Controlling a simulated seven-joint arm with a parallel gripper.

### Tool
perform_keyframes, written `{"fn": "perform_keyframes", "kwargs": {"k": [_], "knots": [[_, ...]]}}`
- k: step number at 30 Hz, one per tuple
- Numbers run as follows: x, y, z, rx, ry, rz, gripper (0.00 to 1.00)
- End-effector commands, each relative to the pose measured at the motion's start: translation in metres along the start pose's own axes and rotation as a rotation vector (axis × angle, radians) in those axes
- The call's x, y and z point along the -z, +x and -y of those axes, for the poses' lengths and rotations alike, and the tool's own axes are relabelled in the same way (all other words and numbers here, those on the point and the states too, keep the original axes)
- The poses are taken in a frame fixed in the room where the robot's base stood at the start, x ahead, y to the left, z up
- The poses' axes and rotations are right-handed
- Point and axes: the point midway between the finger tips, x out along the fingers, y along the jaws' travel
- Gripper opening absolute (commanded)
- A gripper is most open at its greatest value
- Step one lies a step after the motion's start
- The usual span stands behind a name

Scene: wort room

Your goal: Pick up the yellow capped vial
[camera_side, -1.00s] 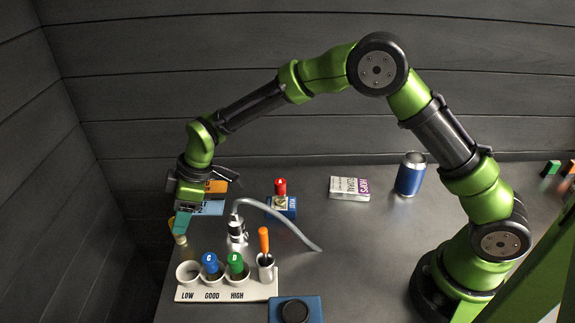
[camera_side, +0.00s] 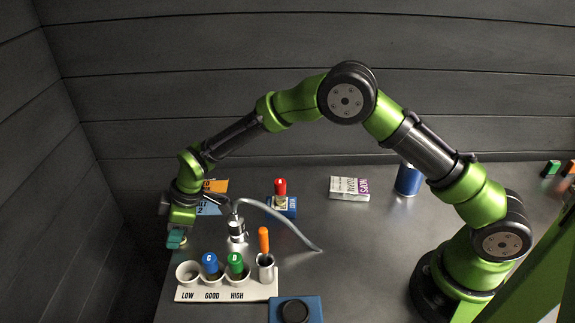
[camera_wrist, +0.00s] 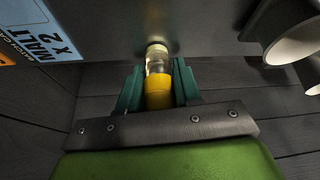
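The yellow capped vial (camera_wrist: 158,88) is in the wrist view, its yellow cap toward me and its clear body pointing away toward the grey worktop. My gripper (camera_wrist: 158,80) has one teal finger on each side of the vial, close to the cap. I cannot tell whether both fingers touch it. In the side view my gripper (camera_side: 176,239) is low at the left end of the table, behind the LOW hole of the white rack. The vial is hidden there.
LOW is empty. A metal fitting with a hose (camera_side: 237,229) stands right of my gripper. A blue-and-orange card (camera_side: 213,187) lies behind.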

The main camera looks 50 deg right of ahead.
Motion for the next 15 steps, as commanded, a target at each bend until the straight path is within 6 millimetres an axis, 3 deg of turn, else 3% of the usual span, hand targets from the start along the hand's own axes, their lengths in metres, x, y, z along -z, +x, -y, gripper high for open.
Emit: {"fn": "perform_keyframes", "kwargs": {"k": [1,6,15], "knots": [[0.0000,-0.0002,0.0000,0.000,0.000,0.000,0.25],[0.0001,-0.0004,0.0000,0.000,0.000,0.000,0.02],[0.0039,-0.0076,-0.0002,-0.001,0.000,-0.002,0.02]]}}
